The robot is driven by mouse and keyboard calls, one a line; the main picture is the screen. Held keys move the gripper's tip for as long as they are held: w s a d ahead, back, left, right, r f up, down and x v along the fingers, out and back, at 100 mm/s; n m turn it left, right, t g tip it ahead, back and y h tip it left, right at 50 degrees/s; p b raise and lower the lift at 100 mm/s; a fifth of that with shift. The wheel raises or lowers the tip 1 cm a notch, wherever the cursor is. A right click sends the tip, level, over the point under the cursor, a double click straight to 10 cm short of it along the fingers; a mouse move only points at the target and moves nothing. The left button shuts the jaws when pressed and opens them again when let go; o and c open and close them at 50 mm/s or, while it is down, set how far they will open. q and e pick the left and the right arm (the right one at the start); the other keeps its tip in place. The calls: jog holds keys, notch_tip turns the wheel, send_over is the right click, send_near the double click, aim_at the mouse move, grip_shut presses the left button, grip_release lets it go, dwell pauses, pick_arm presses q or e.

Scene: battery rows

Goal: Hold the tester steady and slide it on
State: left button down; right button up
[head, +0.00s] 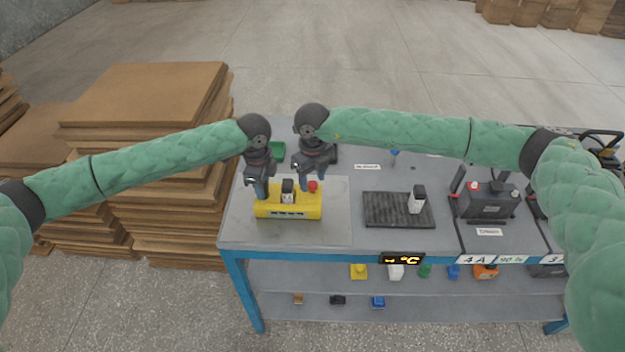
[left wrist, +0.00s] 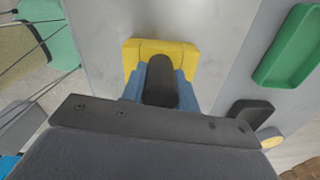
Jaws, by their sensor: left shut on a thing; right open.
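The yellow tester (head: 274,211) lies on a pale area at the left of the bench, with a red knob (head: 312,186) at its right end and a black-and-white piece (head: 288,197) at its middle. My left gripper (head: 261,194) is at the tester's left end. In the left wrist view its blue fingers (left wrist: 160,90) close on either side of a dark, rounded grip (left wrist: 161,82) on the yellow body (left wrist: 180,52). My right gripper (head: 307,184) is open just above the tester's right end, by the red knob; whether it touches is unclear.
A black ribbed mat (head: 385,209) with a black-and-white piece (head: 417,200) lies to the right. Beyond it stands a dark battery (head: 487,203). A green tray (head: 277,149) sits at the back left. Bare bench lies between tester and mat. Cardboard stacks (head: 150,95) stand left.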

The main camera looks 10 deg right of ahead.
jog(key=shift+f, duration=0.5)
grip_shut()
jog(key=shift+s+a, duration=0.15)
jog(key=shift+s, duration=1)
jog(key=shift+s+a, duration=0.15)
jog(key=shift+s, duration=0.95)
grip_release()
jog(key=shift+w+r, duration=0.1)
jog(key=shift+r, duration=0.05)
notch_tip(320, 180, up, 12)
pick_arm(q)
jog(key=c, duration=1)
grip_release()
